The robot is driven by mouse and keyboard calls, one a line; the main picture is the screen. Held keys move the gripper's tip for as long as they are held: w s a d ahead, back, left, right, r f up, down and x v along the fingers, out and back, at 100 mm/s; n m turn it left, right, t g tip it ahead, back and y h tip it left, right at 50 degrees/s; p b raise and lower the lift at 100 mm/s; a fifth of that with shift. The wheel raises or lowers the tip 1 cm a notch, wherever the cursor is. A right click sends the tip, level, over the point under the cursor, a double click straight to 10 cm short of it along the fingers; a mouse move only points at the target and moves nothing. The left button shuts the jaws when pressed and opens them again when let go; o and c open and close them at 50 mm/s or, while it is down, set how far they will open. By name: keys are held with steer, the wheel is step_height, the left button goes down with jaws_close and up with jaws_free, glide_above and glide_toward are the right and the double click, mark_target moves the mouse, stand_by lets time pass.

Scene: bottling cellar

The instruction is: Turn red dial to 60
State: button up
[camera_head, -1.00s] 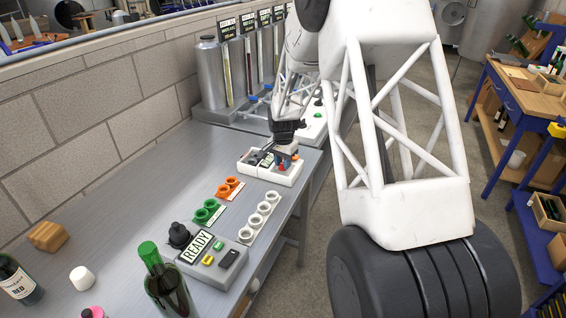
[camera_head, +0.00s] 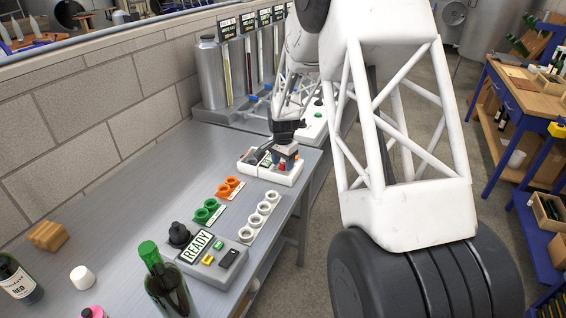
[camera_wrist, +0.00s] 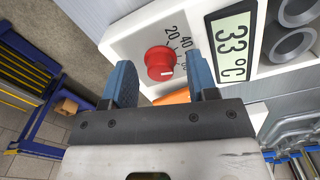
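The red dial (camera_wrist: 160,63) is on a white control box (camera_wrist: 125,35) in the wrist view. A printed scale beside it shows 20 and 40, with a further number partly hidden by a finger. Its white pointer mark faces right, toward the lower part of the scale.
A grey box with a READY display (camera_head: 195,246), green rings (camera_head: 208,212), orange rings (camera_head: 230,187) and white rings (camera_head: 263,208) are nearer on the bench. A green-capped bottle (camera_head: 168,285) stands in front. An orange object (camera_wrist: 178,97) shows partly behind my gripper in the wrist view.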

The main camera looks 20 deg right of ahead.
mark_target(283, 164)
steer(key=shift+r, duration=0.1)
steer(key=shift+r, duration=3.85)
steer(key=shift+s+a+r, duration=0.25)
steer(key=shift+s+r, duration=0.1)
steer(key=shift+r, duration=0.1)
steer(key=s+a+r+n+t, duration=0.1)
steer(key=s+a+r+n, duration=0.25)
steer(key=s+r, duration=0.55)
steer(key=s+a+r+n, duration=0.3)
steer(key=s+a+r, duration=0.25)
steer(key=s, duration=0.75)
steer(key=s+a+n, duration=0.2)
steer(key=s, duration=1)
steer(key=s+a+n+t, duration=0.1)
steer(key=s+a+n, duration=0.2)
steer(key=s, duration=0.9)
steer(key=shift+r+t, duration=0.3)
steer(key=shift+r, duration=0.1)
